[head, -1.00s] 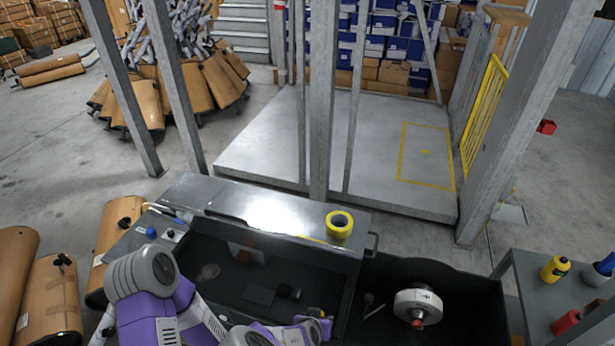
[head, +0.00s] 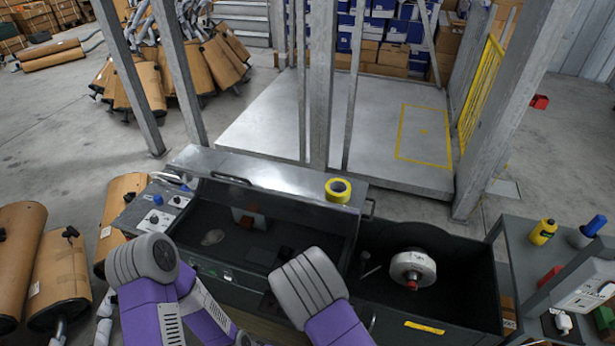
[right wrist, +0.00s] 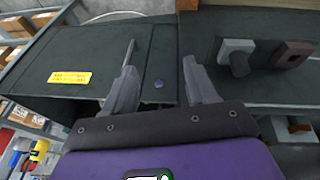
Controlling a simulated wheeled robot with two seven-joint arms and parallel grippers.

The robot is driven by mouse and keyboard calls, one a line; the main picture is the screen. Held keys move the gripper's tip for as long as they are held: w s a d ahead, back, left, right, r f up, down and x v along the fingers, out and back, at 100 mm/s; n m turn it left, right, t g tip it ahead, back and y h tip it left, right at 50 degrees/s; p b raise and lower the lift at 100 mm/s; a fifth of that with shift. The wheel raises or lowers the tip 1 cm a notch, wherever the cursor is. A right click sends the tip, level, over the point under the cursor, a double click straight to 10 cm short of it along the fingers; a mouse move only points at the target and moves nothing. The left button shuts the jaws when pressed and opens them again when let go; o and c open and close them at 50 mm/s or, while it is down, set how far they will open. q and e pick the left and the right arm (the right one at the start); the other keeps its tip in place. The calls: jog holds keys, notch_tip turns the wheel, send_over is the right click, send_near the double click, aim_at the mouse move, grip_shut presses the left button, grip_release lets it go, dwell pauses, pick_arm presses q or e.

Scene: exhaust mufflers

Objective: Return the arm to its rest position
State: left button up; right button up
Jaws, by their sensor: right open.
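My right gripper (right wrist: 160,62) shows in the right wrist view, with its two fingers spread apart and nothing between them. It hangs over the front of the dark workbench, beside the bin wall that carries a yellow label (right wrist: 70,77). In the head view my two purple-and-grey arms (head: 155,262) (head: 308,285) are bent at the bottom, in front of the workbench (head: 265,172). Neither gripper's fingers show in the head view. My left gripper is out of sight.
A yellow tape roll (head: 338,190) lies on the bench's metal ledge. A shelf with a yellow bottle (head: 542,232) stands far right. Brown mufflers (head: 62,270) lie at left. Metal posts (head: 320,90) rise behind.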

pick_arm(q)
notch_tip(320, 180, down, 7)
jog(key=b, duration=0.6)
jog(key=shift+r, duration=0.2)
pick_arm(e)
jog(key=s+f+g+y, duration=0.2)
jog(key=s+f+y, duration=0.4)
jog(key=s+f, duration=0.1)
jog(key=shift+s+d+m, duration=0.3)
jog(key=shift+s+d, duration=0.1)
jog(key=shift+d, duration=0.05)
jog(key=shift+c, duration=0.2)
